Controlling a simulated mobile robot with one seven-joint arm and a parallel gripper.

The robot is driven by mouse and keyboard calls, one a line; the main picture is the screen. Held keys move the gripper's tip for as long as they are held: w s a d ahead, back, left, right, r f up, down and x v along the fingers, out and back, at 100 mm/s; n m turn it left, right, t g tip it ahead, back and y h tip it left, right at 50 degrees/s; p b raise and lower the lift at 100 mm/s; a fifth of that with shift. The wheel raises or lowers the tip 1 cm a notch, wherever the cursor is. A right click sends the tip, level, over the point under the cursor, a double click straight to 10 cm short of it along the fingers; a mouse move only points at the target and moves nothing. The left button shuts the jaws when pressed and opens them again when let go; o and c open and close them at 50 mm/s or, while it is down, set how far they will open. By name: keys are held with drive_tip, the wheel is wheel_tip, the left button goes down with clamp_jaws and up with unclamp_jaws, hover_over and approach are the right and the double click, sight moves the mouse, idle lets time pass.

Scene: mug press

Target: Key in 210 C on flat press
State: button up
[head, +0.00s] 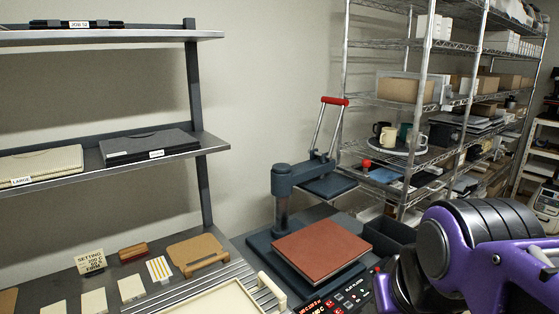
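The flat press (283,185) stands on the bench at centre right, blue-grey with a red-gripped lever (335,101). Its upper plate (329,186) is swung out to the back right. A reddish-brown pad (322,246) lies uncovered on its base. A dark control panel (345,300) with lit red digits and small buttons sits at the press's front, cut by the bottom edge; I cannot read the digits. My purple and black arm covers the lower right, right of the panel. My gripper's fingers do not show.
A setting card (91,262) stands on the bench at left, its small print hard to read. A cream tray (215,301), a wooden board (197,254) and a dark bin (390,236) lie around the press. Wire shelving (425,90) with mugs rises behind at right.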

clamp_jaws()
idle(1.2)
